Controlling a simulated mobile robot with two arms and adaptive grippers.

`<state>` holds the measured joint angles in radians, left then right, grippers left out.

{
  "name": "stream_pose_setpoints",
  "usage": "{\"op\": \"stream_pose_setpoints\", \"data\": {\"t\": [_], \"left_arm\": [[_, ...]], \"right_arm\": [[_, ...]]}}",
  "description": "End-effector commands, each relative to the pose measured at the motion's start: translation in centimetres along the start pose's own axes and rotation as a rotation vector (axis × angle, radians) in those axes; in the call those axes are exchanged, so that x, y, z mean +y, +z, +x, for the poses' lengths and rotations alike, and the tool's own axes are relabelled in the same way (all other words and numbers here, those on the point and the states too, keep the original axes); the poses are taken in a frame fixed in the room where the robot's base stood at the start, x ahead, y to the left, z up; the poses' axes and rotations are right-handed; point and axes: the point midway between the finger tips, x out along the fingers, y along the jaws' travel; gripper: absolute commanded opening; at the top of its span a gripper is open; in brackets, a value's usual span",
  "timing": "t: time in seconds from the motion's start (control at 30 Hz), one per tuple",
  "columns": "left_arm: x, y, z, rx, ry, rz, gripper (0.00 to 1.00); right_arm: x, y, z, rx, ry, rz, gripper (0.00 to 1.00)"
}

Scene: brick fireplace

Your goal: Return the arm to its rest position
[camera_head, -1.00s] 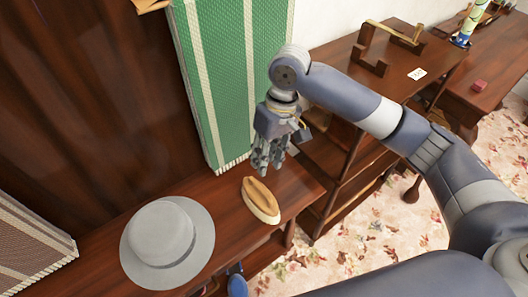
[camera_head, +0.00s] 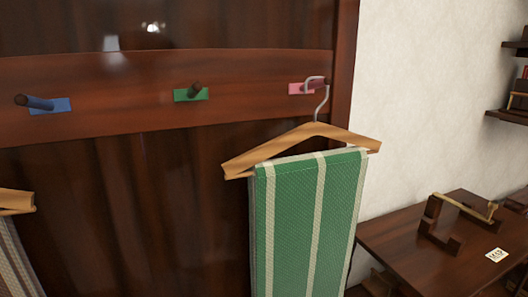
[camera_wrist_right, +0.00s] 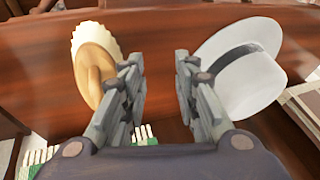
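My right gripper (camera_wrist_right: 159,68) shows only in the right wrist view. Its two fingers are parted with nothing between them, above a reddish-brown wooden surface (camera_wrist_right: 155,28). Neither arm shows in the head view, and my left gripper is out of sight.
In the head view a green striped cloth (camera_head: 305,225) hangs on a wooden hanger (camera_head: 300,143) from the pink-backed peg (camera_head: 305,88). The blue (camera_head: 45,104) and green (camera_head: 191,93) pegs are empty. A wooden table (camera_head: 420,262) stands at right.

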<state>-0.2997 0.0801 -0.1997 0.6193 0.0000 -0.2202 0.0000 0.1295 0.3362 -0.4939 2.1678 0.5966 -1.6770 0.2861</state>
Motion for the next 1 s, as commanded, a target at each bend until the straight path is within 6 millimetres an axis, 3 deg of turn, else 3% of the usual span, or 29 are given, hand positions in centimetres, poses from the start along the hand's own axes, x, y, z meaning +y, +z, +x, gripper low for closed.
{"op": "stream_pose_setpoints", "data": {"t": [0.27, 0.73, 1.0], "left_arm": [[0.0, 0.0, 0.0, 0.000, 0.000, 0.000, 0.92], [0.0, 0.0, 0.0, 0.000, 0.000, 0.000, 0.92], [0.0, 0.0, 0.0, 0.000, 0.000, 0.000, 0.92]], "right_arm": [[2.5, 6.7, -0.2, 0.063, 0.127, 0.116, 0.28], [7.8, 17.8, -3.9, -0.013, 0.404, 0.235, 0.28], [10.1, 18.3, 3.3, -0.039, 0.388, 0.231, 0.28]]}}
